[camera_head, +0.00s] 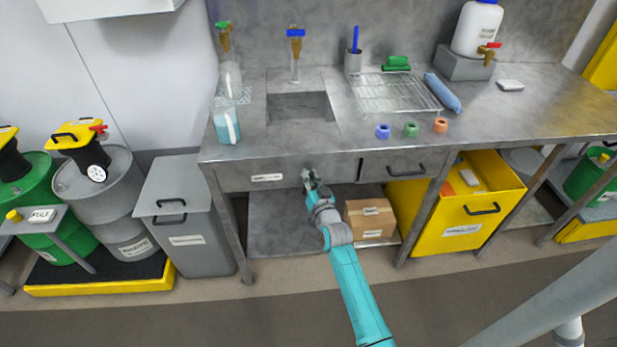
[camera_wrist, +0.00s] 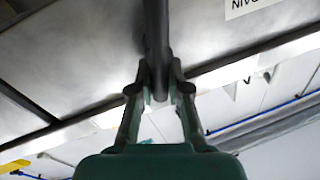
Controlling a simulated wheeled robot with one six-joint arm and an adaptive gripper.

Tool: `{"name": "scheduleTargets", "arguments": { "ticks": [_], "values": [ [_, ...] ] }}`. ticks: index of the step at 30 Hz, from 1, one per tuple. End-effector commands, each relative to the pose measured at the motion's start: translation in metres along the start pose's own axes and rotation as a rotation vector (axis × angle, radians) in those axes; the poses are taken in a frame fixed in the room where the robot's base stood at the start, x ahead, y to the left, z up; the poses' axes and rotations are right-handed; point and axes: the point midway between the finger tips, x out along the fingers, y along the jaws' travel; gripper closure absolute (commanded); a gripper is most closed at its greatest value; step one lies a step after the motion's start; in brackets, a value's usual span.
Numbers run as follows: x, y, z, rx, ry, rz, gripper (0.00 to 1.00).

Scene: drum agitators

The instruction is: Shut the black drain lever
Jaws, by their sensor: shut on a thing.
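The black drain lever (camera_wrist: 157,38) shows in the wrist view as a dark bar coming down from the top of the picture. Its lower end is between the two fingers of my gripper (camera_wrist: 160,84), which are shut on it. In the head view my gripper (camera_head: 311,178) is at the front panel of the steel bench (camera_head: 233,178), below the sink (camera_head: 298,106). There the lever is hidden by my gripper or too small to make out.
A cardboard box (camera_head: 370,218) stands on the shelf below, beside a yellow bin (camera_head: 440,213). A grey bin (camera_head: 188,235) stands left of the bench. The floor in front is clear.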

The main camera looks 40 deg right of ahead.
Motion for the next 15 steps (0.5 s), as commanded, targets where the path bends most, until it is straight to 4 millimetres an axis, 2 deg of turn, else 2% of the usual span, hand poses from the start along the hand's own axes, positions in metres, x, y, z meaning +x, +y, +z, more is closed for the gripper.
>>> {"name": "scheduleTargets", "arguments": {
  "ticks": [15],
  "values": [
    [-0.0008,0.0042,0.0001,0.165,0.034,0.003,1.0]
  ]
}}
